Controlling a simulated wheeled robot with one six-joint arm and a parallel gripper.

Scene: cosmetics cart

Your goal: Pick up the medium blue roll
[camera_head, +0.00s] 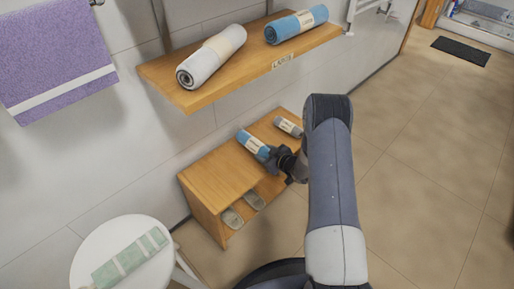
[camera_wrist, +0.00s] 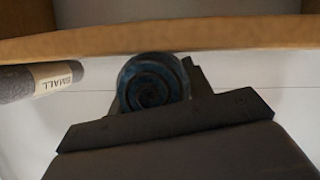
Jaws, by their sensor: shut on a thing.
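The medium blue roll (camera_head: 252,144) has a pale paper band and is at the top of the low wooden bench (camera_head: 200,178). In the wrist view its dark blue spiral end (camera_wrist: 152,84) is between my jaws. My gripper (camera_head: 274,157) is shut on the roll at its near end. I cannot tell whether the roll is still touching the bench. A small grey roll (camera_head: 289,126) with a pale band lies on the bench to the right, and its label reads SMALL in the wrist view (camera_wrist: 40,80).
A wooden wall shelf (camera_head: 180,92) above holds a white roll (camera_head: 212,56) and a larger blue roll (camera_head: 296,24). Slippers (camera_head: 243,208) sit inside the bench. A white stool (camera_head: 92,240) with a green towel (camera_head: 130,258) stands at left.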

